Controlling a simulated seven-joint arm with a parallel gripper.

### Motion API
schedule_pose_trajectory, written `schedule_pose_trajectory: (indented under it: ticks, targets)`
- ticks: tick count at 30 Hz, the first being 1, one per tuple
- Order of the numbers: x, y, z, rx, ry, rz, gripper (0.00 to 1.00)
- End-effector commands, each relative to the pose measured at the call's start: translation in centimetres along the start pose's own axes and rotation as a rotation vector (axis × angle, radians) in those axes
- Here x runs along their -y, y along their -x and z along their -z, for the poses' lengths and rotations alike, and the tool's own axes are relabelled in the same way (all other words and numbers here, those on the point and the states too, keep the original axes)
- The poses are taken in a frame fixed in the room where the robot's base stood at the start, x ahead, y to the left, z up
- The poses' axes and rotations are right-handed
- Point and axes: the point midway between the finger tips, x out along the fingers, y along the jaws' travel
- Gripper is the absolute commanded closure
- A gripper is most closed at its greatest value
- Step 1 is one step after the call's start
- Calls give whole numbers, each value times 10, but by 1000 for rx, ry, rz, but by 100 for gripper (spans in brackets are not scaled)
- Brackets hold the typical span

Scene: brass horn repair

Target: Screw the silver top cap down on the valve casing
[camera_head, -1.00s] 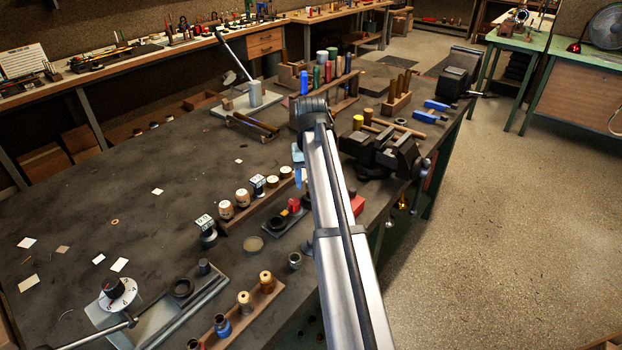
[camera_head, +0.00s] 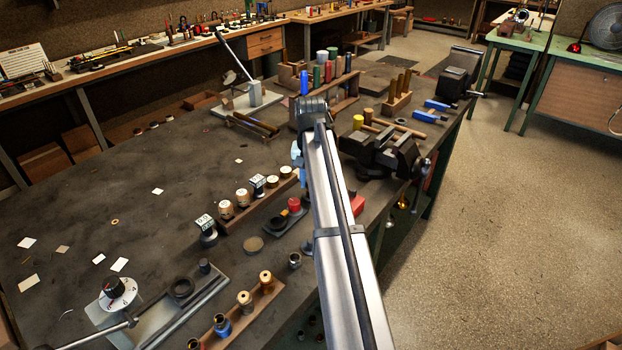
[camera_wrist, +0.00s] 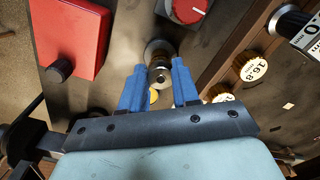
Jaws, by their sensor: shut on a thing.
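In the wrist view my gripper (camera_wrist: 159,75) has its two blue fingers close together around a small round piece, seemingly the silver top cap (camera_wrist: 160,73). Beyond the fingertips a round, metallic disc-like base (camera_wrist: 155,47) stands on the dark bench, in line with the piece. It may belong to the valve casing; I cannot tell whether the cap touches or sits square on it. In the head view my arm hides the fingertips, the cap and the spot below them; only a pale blue part of my wrist shows left of the arm.
A red box (camera_wrist: 70,38) stands left of the gripper in the wrist view. A red-knobbed block (camera_wrist: 190,10) is just beyond, and a wooden rack with labelled round pieces (camera_wrist: 251,67) is at right. A black vise (camera_head: 385,152) stands right of my arm. The bench's left middle is mostly clear.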

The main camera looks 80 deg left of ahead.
Motion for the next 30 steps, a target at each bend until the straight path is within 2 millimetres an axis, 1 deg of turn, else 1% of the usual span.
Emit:
schedule_pose_trajectory:
  ticks: [3,6,14,17,24,27,30]
  targets:
    - [0,0,0,0,-80,0,100]
    - [0,0,0,0,-113,0,100]
    - [0,0,0,0,-118,0,100]
    - [1,0,0,0,-148,0,100]
    - [1,0,0,0,-363,0,100]
    - [2,0,0,0,-431,0,100]
    - [2,0,0,0,-463,0,100]
